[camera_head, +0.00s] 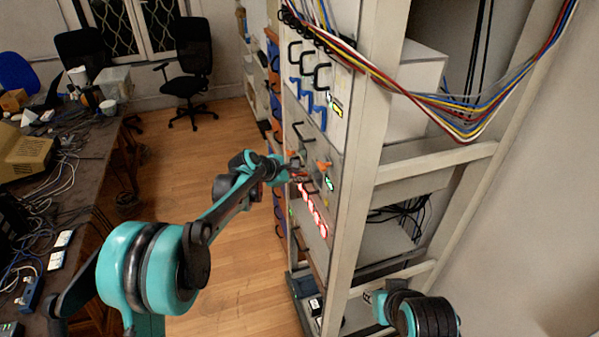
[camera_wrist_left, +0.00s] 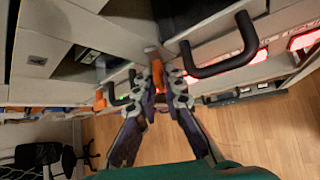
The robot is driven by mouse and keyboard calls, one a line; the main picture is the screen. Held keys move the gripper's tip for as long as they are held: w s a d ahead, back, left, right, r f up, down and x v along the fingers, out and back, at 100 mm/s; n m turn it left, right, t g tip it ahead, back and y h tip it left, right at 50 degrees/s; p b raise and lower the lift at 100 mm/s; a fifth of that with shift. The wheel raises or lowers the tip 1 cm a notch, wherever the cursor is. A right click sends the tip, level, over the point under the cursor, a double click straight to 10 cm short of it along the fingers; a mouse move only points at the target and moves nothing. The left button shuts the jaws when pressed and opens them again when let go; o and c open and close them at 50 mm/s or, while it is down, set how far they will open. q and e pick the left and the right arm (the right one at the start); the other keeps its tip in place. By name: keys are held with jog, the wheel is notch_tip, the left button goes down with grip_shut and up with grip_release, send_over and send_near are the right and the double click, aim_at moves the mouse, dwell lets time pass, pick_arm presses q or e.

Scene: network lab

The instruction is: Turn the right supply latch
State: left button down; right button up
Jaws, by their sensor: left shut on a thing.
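My left gripper (camera_head: 298,174) reaches from the left to the front of the rack. In the left wrist view its fingers (camera_wrist_left: 158,84) are closed around an orange supply latch (camera_wrist_left: 157,72). The fingers hide part of this latch. Another orange part (camera_wrist_left: 100,101) shows to the left of the fingers there. In the head view an orange latch (camera_head: 325,165) stands out from the grey panel just right of my left fingertips. My right arm shows at the lower right of the head view, but its gripper cannot be made out.
Red lit displays (camera_head: 313,211) sit below the gripper. A black bar handle (camera_wrist_left: 222,62) stands close to the right of the fingers. Blue handles (camera_head: 306,92) and a cable bundle (camera_head: 400,85) are higher up. A cluttered desk (camera_head: 95,165) stands left, with open floor between.

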pick_arm(q)
jog(key=shift+w+n+g+p, duration=0.1)
jog(key=shift+n+g+p, duration=0.45)
jog(key=shift+g, duration=0.55)
jog(key=shift+n+g+h+p, duration=0.35)
jog(key=shift+n+g+h, duration=0.35)
jog(key=shift+g, duration=0.4)
jog(key=c, duration=1.6)
grip_release()
jog(key=v, duration=0.8)
jog(key=shift+w, duration=0.1)
